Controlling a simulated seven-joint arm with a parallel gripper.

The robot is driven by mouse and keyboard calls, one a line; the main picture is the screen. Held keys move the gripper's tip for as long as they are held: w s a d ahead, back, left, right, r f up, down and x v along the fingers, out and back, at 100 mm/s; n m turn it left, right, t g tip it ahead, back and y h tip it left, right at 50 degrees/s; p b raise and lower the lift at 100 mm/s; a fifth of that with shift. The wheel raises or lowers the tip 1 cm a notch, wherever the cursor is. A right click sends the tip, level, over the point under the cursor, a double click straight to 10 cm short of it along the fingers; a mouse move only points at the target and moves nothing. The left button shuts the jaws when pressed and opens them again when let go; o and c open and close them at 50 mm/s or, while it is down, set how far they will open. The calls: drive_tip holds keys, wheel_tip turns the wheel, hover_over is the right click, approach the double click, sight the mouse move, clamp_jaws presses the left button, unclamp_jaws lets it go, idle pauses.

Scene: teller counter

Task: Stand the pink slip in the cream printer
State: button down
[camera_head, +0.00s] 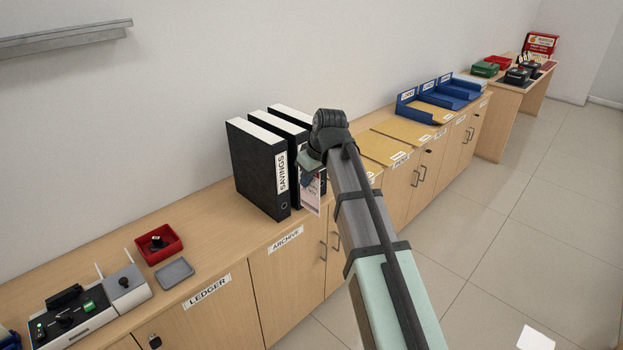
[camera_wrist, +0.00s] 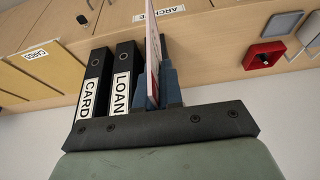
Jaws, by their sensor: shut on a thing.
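The pink slip (camera_head: 312,196), a thin pink-and-white printed sheet, hangs at the end of my arm in front of the binders. In the wrist view the slip (camera_wrist: 153,52) shows nearly edge-on, upright between the dark blue fingers. My gripper (camera_wrist: 158,78) is shut on it; in the head view my gripper (camera_head: 308,178) is partly hidden by my wrist. A cream-grey device (camera_head: 75,312) with a black top and a green key stands at the lower left on the counter, well apart from the slip. I cannot tell for sure whether it is the cream printer.
Black binders (camera_head: 257,170) stand upright close behind my gripper. A red tray (camera_head: 159,246), a grey tray (camera_head: 174,272) and a small knobbed box (camera_head: 125,287) lie left along the counter (camera_head: 215,240). Counter space between trays and binders is clear. Blue trays (camera_head: 425,108) stand farther right.

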drive_tip(key=s+a+f+n+g, duration=0.1)
drive_tip(key=s+a+n, duration=0.15)
drive_tip(key=a, duration=0.95)
drive_tip(key=s+a+n+g+y, duration=0.1)
drive_tip(key=a+n, duration=0.3)
drive_tip(key=a, duration=0.9)
drive_tip(key=s+a+f+n+g, duration=0.1)
drive_tip(key=s+a+n, duration=0.15)
drive_tip(key=a, duration=0.95)
drive_tip(key=s+a+f+n+g, duration=0.1)
drive_tip(key=s+a+f+n, duration=0.1)
drive_tip(key=s+a, duration=0.4)
drive_tip(key=s+a+f+n+g, duration=0.1)
drive_tip(key=s+a+n, duration=0.3)
drive_tip(key=a, duration=1)
drive_tip(key=s+a+f+n+g, duration=0.1)
drive_tip(key=s+a+f+n, duration=0.2)
drive_tip(key=s+a, duration=0.7)
drive_tip(key=shift+s+f+h, duration=0.15)
drive_tip(key=shift+f+h, duration=0.25)
drive_tip(key=shift+f, duration=0.4)
drive_tip(key=shift+f, duration=0.35)
drive_tip(key=shift+f, duration=0.65)
